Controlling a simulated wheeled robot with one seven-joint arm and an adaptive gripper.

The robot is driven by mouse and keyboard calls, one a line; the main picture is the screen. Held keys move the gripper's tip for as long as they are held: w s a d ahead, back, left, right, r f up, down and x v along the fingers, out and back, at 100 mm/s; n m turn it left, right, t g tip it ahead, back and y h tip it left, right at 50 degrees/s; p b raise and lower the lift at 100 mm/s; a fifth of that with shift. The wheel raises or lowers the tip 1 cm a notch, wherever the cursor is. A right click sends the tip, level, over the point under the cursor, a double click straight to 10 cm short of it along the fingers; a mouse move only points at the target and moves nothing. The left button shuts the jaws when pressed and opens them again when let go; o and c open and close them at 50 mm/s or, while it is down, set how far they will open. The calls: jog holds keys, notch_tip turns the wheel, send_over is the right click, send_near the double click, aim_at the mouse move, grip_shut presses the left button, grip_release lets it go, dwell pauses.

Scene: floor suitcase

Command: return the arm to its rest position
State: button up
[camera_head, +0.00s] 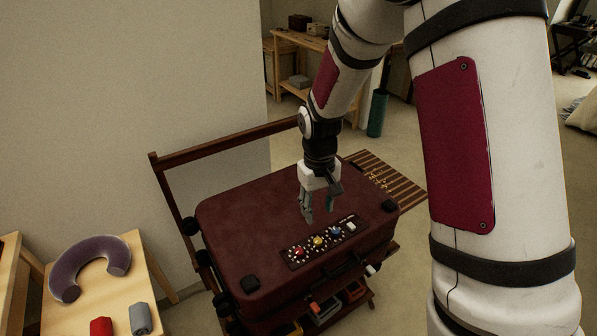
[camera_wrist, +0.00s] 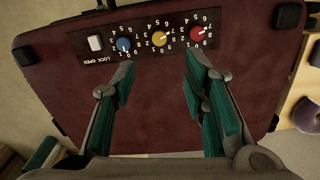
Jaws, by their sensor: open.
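My arm reaches down from the upper right in the head view, and my gripper (camera_head: 319,205) hangs above the lid of a closed dark red suitcase (camera_head: 250,215). The gripper is open and empty. In the wrist view its green-padded fingers (camera_wrist: 163,95) stand wide apart with only the lid (camera_wrist: 160,125) between and beyond them. A lock panel (camera_head: 322,241) on the suitcase has red, yellow and blue dials and a white switch. It also shows in the wrist view (camera_wrist: 140,42), with the switch (camera_wrist: 95,43) beside the lettering LOCK OPEN.
The suitcase lies on a dark wooden rack (camera_head: 172,190) with tools on its lower shelf. A light wooden table (camera_head: 115,290) at lower left holds a purple neck pillow (camera_head: 80,262), a red roll (camera_head: 101,326) and a grey roll (camera_head: 140,318). A green cylinder (camera_head: 377,113) stands behind on the floor.

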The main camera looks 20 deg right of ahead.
jog(key=s+d+r+m+t, duration=0.1)
jog(key=s+r, duration=0.6)
jog(key=r, duration=0.3)
jog(key=s+r+t, duration=0.2)
jog(key=s+r, duration=0.5)
jog(key=r, duration=0.3)
jog(key=s+r+t, duration=0.1)
jog(key=s+r, duration=0.2)
jog(key=s, duration=0.8)
jog(key=shift+r+m, duration=0.2)
jog(key=shift+m, duration=0.2)
